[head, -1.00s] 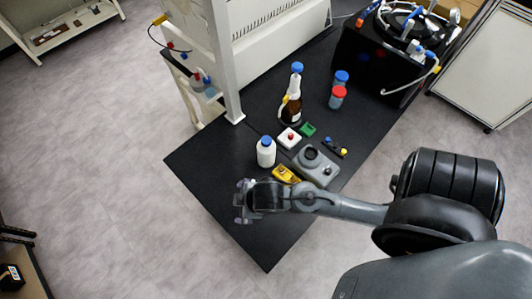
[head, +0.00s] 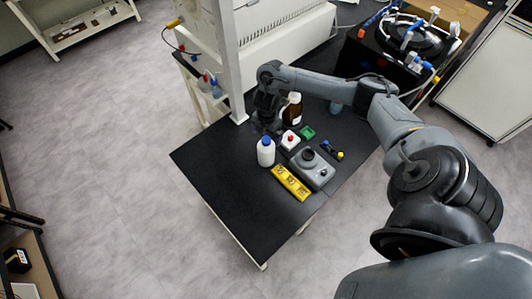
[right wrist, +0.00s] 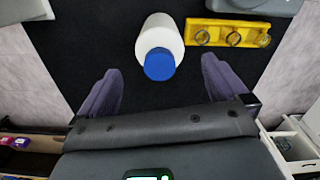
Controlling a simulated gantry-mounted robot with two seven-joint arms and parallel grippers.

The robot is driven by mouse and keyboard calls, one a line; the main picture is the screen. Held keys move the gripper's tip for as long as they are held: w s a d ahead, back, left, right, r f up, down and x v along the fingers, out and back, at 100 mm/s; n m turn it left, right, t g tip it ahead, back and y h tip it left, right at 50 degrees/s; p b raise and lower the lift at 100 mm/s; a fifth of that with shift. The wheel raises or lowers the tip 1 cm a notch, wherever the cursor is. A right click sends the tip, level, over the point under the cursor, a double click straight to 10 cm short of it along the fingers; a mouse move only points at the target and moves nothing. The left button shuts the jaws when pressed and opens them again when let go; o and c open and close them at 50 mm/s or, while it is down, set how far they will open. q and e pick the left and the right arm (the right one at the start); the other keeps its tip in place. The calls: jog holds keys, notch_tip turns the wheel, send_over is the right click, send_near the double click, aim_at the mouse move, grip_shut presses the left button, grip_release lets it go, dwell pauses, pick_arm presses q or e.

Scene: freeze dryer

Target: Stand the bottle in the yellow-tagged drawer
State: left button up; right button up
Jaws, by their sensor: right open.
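A white bottle (head: 266,152) with a blue cap stands upright on the black table (head: 232,190). My right gripper (head: 264,124) hangs fingers down just behind it. In the right wrist view the white bottle (right wrist: 160,38) appears ahead of and between the spread fingers of the open, empty gripper (right wrist: 160,70), with no contact visible. A brown bottle (head: 292,110) stands further back, its top partly hidden by my right arm. I cannot make out a yellow-tagged drawer. My left gripper is out of view.
A yellow holder with round sockets (head: 291,183) and a grey device (head: 312,168) lie right of the white bottle. A small white box with a red button (head: 289,140) and a green item (head: 307,132) sit behind. A white post (head: 231,70) rises at the table's left edge. The table's front is clear.

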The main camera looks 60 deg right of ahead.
aim_at(266, 147)
jog(key=f, duration=0.8)
jog(key=shift+a, duration=0.3)
jog(key=shift+d+f, duration=0.1)
jog(key=shift+f, duration=0.3)
jog(key=shift+c, duration=0.5)
jog(key=shift+w+r, duration=0.1)
jog(key=c, duration=1.4)
